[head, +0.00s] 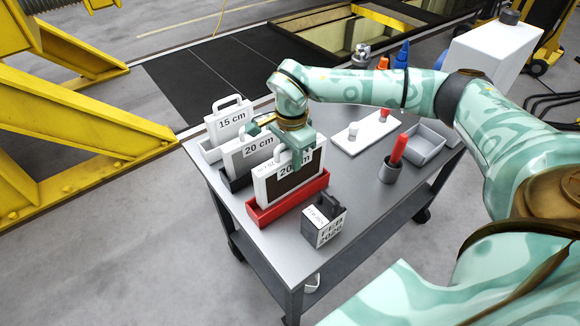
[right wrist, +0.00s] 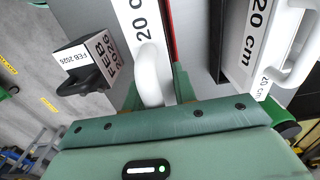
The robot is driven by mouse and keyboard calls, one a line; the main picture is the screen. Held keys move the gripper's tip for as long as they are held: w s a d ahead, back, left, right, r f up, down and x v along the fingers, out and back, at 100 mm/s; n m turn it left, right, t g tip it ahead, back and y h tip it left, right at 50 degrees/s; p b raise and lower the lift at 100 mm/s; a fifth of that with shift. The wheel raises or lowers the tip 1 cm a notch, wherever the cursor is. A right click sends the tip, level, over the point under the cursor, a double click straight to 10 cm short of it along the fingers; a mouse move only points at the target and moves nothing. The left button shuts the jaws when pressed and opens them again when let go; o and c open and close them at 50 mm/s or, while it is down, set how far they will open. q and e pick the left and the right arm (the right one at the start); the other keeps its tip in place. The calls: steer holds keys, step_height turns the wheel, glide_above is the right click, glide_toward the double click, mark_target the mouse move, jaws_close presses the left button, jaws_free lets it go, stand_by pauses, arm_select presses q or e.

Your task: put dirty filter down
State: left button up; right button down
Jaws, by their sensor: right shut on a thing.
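The dirty filter (head: 293,184) is a white-framed panel with a dark face and a 20 cm label. It stands upright in the red tray (head: 290,206) at the near left of the cart; its lower edge is hidden by the tray wall, so I cannot tell if it rests on the bottom. My right gripper (head: 298,152) is shut on the filter's handle from above. In the right wrist view the white handle (right wrist: 152,80) sits between the green fingers. My left gripper is not in view.
Behind stand another 20 cm filter (head: 252,152) in a dark tray and a 15 cm filter (head: 230,122). A FEB 2026 block (head: 324,222) is close to the red tray's right. A grey cup with a red marker (head: 390,171) and an empty grey tray (head: 422,146) are farther right.

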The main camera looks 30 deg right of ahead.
mark_target(290, 168)
steer(key=f, duration=0.3)
steer(key=shift+a+f, duration=0.25)
steer(key=shift+f, duration=0.1)
steer(key=c, duration=1.1)
jaws_free()
steer(key=shift+f, duration=0.1)
step_height(290, 168, up, 12)
steer(key=shift+r+p, duration=0.2)
steer(key=shift+p, duration=0.45)
